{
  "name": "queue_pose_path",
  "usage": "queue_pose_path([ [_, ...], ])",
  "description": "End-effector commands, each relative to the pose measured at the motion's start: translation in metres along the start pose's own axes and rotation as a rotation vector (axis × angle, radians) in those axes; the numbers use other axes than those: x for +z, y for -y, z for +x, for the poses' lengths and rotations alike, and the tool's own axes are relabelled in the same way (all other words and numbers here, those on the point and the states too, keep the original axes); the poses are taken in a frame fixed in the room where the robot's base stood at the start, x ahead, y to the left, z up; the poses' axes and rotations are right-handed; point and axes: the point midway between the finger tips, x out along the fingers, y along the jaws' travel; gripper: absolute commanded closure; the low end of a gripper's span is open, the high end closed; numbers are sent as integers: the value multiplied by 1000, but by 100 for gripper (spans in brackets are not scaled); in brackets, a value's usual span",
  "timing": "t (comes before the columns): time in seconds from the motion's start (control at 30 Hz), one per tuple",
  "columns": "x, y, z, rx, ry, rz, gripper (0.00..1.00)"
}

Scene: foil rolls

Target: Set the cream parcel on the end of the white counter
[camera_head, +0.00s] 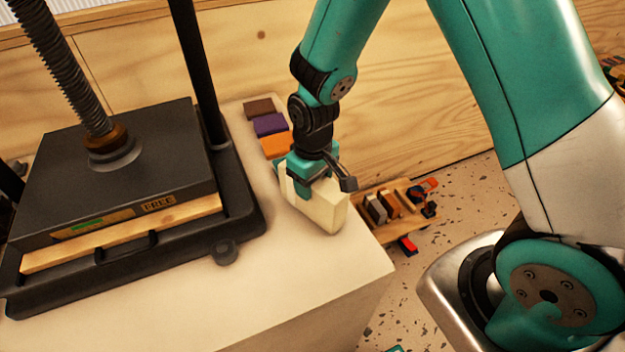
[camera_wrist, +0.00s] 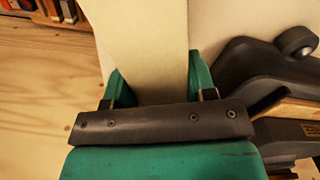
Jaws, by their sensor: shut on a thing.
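The cream parcel (camera_head: 322,206) is a pale block at the right end of the white counter (camera_head: 330,262). My gripper (camera_head: 312,180) is shut on it from above, with a teal finger on either side. In the wrist view the cream parcel (camera_wrist: 148,45) stands between the two fingers of my gripper (camera_wrist: 155,85). In the head view its lower end is at the counter top near the right edge. I cannot tell whether it touches the surface.
A black screw press (camera_head: 120,180) with a wooden strip fills the counter's left. Brown, purple (camera_head: 270,124) and orange blocks lie behind the parcel. A wooden tray (camera_head: 405,222) of small items is beyond the counter's right edge, low by the floor. The counter's front right corner is clear.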

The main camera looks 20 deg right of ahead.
Motion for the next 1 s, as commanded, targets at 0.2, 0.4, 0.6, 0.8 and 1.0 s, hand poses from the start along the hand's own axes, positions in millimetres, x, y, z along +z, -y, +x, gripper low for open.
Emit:
queue_pose_path([
  [0.2,0,0,0,0,-1,0,97],
  [0.4,0,0,3,0,-1,0,97],
  [0.6,0,0,7,0,-1,0,97],
  [0.8,0,0,11,0,-1,0,97],
  [1.0,0,0,11,0,-1,0,19],
])
